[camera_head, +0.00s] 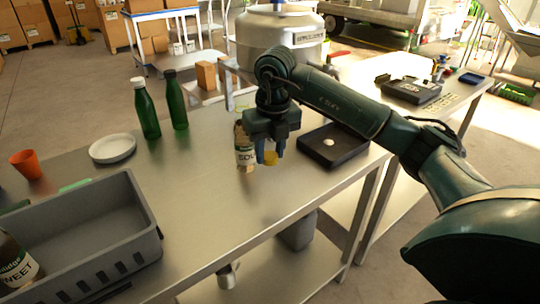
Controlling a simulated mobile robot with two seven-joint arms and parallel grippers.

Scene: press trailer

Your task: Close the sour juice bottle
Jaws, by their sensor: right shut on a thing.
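The sour juice bottle (245,150) stands upright on the metal table, with a pale label that reads partly "SOU". My right gripper (268,154) is just right of it and points down, covering part of the bottle's right side. It is shut on a yellow cap (270,158) between its fingertips, beside the bottle and above the table. The bottle's top is dim and partly hidden behind the gripper, so I cannot tell its rim clearly. My left gripper is not in view.
A black tray (350,153) with a small pale disc (329,142) lies right of the gripper. Two green bottles (147,112) and a white plate (112,149) stand left. A grey crate (135,205) holds a sweet juice bottle (18,262). An orange cup (27,166) stands far left.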

